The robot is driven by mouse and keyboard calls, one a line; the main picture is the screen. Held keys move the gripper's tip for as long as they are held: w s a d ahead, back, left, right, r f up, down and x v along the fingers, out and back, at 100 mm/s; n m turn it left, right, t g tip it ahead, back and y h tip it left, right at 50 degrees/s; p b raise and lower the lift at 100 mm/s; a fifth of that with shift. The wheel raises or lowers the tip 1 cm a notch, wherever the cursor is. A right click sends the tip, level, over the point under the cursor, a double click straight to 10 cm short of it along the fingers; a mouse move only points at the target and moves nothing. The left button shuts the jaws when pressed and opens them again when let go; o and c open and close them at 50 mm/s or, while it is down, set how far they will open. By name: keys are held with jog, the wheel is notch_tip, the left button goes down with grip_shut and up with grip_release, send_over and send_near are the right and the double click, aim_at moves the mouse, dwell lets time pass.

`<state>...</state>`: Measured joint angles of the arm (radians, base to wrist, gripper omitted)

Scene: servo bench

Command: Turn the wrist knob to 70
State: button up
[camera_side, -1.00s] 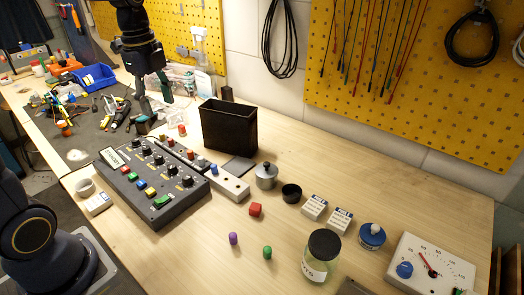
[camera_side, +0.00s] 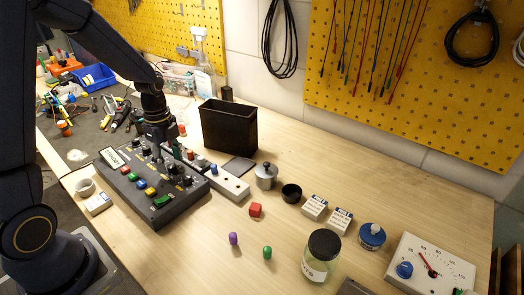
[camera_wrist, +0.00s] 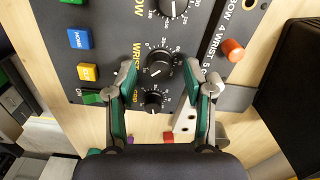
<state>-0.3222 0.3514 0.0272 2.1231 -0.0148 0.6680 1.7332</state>
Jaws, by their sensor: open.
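The black control box (camera_side: 172,217) lies on the bench at left in the side view, with a row of black knobs. In the wrist view the wrist knob (camera_wrist: 158,62), beside the yellow WRIST label, is black with a white pointer mark toward the lower left; its dial value is too small to read. My gripper (camera_wrist: 159,70) is open and points down over the box, its green-sided fingertips on either side of the wrist knob with gaps. I cannot tell its height above the knob. In the side view my gripper (camera_side: 160,146) hides part of the knob row.
The grip knob (camera_wrist: 153,101) and elbow knob (camera_wrist: 174,8) sit close on either side. Coloured buttons (camera_wrist: 78,40) line the box's other edge. An orange-red knob (camera_wrist: 233,49) stands on the adjacent strip. A tall black bin (camera_side: 228,128) stands behind the box.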

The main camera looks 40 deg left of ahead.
jog(key=shift+f, duration=0.7)
grip_shut()
